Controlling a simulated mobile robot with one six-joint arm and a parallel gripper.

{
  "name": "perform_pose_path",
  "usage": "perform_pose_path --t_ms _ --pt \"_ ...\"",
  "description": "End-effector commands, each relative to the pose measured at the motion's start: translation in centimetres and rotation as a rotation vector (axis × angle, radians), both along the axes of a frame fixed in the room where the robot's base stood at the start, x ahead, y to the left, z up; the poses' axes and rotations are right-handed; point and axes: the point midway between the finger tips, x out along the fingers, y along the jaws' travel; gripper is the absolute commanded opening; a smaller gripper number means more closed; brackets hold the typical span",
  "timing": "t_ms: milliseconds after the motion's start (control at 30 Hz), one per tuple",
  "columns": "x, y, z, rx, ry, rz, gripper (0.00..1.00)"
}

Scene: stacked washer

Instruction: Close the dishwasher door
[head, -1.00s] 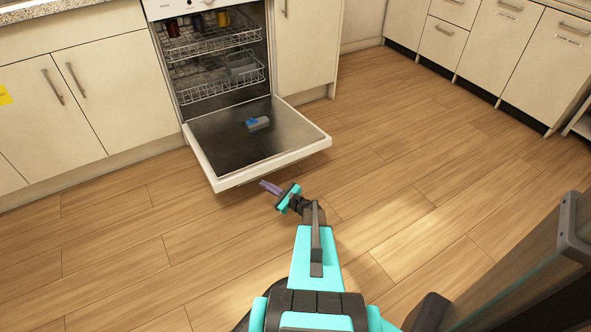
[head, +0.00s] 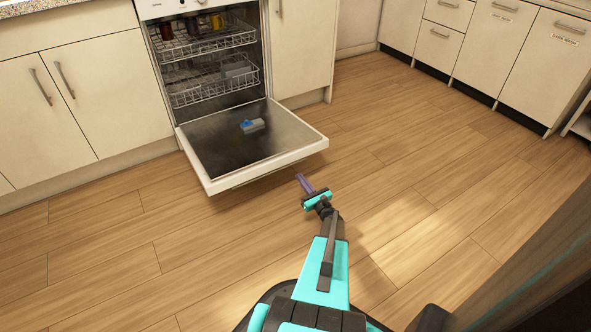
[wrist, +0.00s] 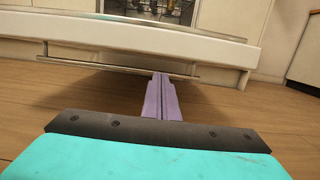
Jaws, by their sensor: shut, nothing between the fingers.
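The dishwasher (head: 208,70) stands in the cabinet row with its door (head: 226,163) folded down, inner side up, above the floor. The door's front edge also shows in the wrist view (wrist: 130,32), with its bar handle (wrist: 100,66) below. My gripper (head: 302,180) is low over the floor, in front of the door's right front corner and apart from it in the head view. Its purple fingers show together in the wrist view (wrist: 161,97), shut and empty, pointing toward the underside of the door. Whether they touch the handle is unclear.
A small grey and blue item (head: 252,125) lies on the open door. Two wire racks (head: 213,85) with cups sit inside the dishwasher. Cabinets stand on both sides and at the back right (head: 500,45). The wooden floor (head: 390,200) is clear to the right.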

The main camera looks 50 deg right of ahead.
Motion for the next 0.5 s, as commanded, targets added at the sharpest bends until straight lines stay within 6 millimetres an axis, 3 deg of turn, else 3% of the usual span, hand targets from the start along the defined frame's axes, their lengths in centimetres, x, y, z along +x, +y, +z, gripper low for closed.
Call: perform_pose_path --t_ms 267,500 --pt "1.9 -0.8 0.1 -0.003 0.0 0.003 0.0" --pt "4.9 -2.0 0.4 -0.002 0.0 0.002 0.0"
